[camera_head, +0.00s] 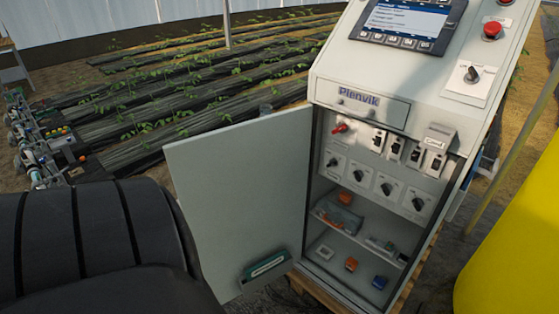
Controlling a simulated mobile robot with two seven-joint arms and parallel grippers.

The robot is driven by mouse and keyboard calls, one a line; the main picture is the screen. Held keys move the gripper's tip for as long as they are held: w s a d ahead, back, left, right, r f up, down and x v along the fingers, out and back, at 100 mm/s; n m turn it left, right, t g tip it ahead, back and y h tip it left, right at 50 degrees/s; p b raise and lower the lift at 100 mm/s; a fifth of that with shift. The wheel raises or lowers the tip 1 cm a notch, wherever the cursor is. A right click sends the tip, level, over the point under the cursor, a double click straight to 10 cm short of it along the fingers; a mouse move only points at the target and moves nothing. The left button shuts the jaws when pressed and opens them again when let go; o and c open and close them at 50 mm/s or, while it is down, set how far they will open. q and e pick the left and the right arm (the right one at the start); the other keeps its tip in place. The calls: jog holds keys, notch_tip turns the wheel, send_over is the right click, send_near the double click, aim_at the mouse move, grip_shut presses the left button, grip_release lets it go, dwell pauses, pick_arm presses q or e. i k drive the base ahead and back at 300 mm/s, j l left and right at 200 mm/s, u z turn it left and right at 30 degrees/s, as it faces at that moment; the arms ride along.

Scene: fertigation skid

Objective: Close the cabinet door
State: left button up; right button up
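The cabinet door (238,190) is a pale grey-green panel. It stands wide open, swung out to the left from the cabinet's left front edge. A dark green holder (265,266) is fixed low on its inner face. The cabinet (398,120) is pale grey, with its interior exposed: a panel of switches and knobs above and a shelf (355,240) with small items below. Neither of my grippers is in view, so their states do not show.
A large black ribbed object (90,240) fills the lower left, near the door's outer edge. A yellow rounded object (515,235) stands at the right. The cabinet rests on a wooden pallet (315,290). Planted rows (200,85) lie behind, and pipework (40,140) stands at far left.

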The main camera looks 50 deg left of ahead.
aim_at(240, 189)
jog(key=j+z, duration=0.2)
jog(key=j, duration=0.3)
jog(key=k+j+z, duration=0.2)
jog(key=j, duration=0.25)
jog(key=k+j+z, duration=0.2)
jog(key=j, duration=0.25)
jog(key=k+j, duration=0.1)
jog(key=j, duration=0.35)
jog(key=k+j, duration=0.1)
jog(key=j, duration=0.4)
jog(key=k+j, duration=0.1)
jog(key=j, duration=0.35)
jog(key=k+j, duration=0.1)
jog(key=j, duration=0.4)
